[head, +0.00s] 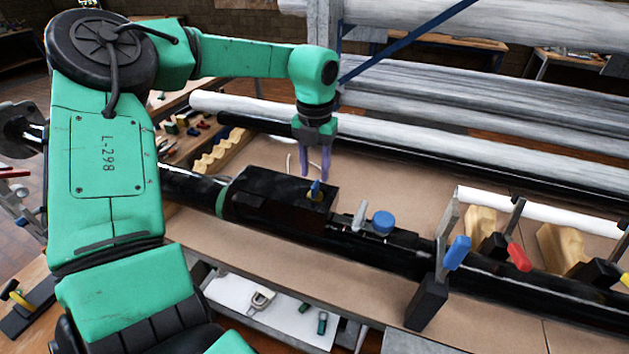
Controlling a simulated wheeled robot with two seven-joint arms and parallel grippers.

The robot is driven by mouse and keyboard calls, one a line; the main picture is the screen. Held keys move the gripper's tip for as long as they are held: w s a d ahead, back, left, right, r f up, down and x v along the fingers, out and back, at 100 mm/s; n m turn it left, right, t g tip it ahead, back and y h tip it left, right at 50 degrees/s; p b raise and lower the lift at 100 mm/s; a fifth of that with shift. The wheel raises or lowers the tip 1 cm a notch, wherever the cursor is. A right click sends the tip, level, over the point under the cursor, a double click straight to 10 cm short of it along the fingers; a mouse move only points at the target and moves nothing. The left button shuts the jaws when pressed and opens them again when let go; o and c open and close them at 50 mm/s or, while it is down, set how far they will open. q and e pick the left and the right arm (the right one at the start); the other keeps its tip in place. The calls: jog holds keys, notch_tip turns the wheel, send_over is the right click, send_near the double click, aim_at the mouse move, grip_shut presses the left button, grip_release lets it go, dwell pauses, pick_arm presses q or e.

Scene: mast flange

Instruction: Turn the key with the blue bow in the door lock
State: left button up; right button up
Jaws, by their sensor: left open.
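A small key with a blue bow (315,187) stands up from a yellow, brass-like lock piece on top of a black box-shaped housing (265,192). No door as such shows; the housing sits on the black mast tube. My left gripper (315,175) points down with two purple fingers, open and empty. Its fingertips show just above the blue bow in the picture, with no visible grip on it. I cannot tell how far apart they are in depth. My right gripper is out of view.
Right of the key, a metal pin (359,216) and a round blue knob (383,222) stand on the tube. A clamp with a blue handle (457,253) and one with a red handle (518,257) rise farther right. Long grey tubes (480,97) lie behind.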

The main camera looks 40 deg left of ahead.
aim_at(315, 183)
pick_arm(q)
jog(key=shift+w+a+f+b, duration=0.1)
jog(key=shift+w+f+b, duration=0.1)
jog(key=shift+f, duration=0.35)
jog(key=shift+w+a+f+b, duration=0.1)
jog(key=shift+w+f+b, duration=0.05)
jog(key=shift+f, duration=0.4)
jog(key=shift+w+a+f+b, duration=0.15)
jog(key=shift+f+b, duration=0.05)
jog(key=shift+f, duration=0.25)
jog(key=shift+w+a+f+b, duration=0.1)
jog(key=shift+w+f+b, duration=0.1)
jog(key=shift+f, duration=0.25)
jog(key=shift+s+f, duration=0.1)
jog(key=shift+f, duration=0.2)
jog(key=shift+s+d+f+b, duration=0.2)
jog(key=shift+s+f+b, duration=0.05)
jog(key=shift+f+b, duration=0.3)
jog(key=shift+f, duration=0.25)
jog(key=shift+r, duration=0.1)
jog(key=c, duration=0.4)
jog(key=shift+w, duration=0.1)
grip_shut()
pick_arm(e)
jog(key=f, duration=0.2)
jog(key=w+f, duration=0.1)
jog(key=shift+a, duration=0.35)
